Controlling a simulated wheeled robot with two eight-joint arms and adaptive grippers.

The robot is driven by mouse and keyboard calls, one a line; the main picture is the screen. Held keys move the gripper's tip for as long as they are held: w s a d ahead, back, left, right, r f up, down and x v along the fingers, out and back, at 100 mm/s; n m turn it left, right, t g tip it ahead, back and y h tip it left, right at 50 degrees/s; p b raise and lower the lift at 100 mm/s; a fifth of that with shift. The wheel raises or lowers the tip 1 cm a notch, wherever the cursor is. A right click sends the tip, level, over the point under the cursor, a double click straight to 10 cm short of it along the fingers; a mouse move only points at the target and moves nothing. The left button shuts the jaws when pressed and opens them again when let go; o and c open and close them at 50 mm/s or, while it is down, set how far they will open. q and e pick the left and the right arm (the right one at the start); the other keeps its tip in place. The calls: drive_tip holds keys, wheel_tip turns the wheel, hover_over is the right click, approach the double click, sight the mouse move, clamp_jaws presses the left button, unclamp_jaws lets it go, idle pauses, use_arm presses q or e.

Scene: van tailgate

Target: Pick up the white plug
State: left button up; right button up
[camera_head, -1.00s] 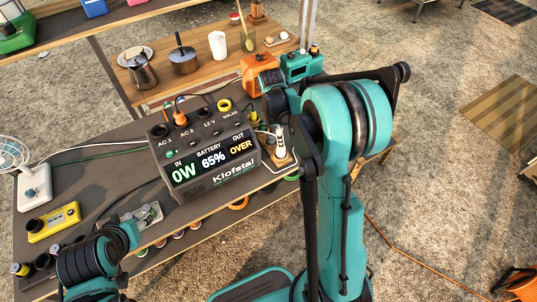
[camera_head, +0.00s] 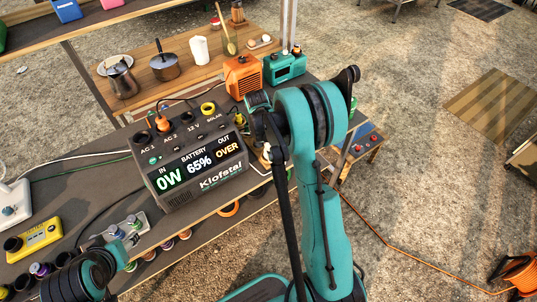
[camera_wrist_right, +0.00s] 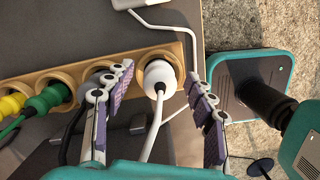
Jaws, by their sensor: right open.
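The white plug (camera_wrist_right: 159,77) sits in a round hole of a wooden holder (camera_wrist_right: 125,57) in the right wrist view, with its white cable running toward the camera. My right gripper (camera_wrist_right: 160,82) is open, with one purple-padded finger on each side of the plug. Neither finger visibly touches it. In the head view the plug is mostly hidden behind my right arm, near the holder at the power station's right side. My left gripper (camera_head: 126,229) is low at the left over the table; its fingers are too small to read.
Green and yellow plugs (camera_wrist_right: 42,101) fill other holes of the holder. The power station (camera_head: 197,158) stands left of my right arm, with an orange plug (camera_head: 162,123) on top. A yellow device (camera_head: 34,241) lies at the left. Orange and teal boxes stand behind.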

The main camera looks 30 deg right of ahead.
drive_tip(key=c, duration=1.3)
drive_tip(key=shift+o, duration=0.2)
drive_tip(key=shift+r, duration=0.15)
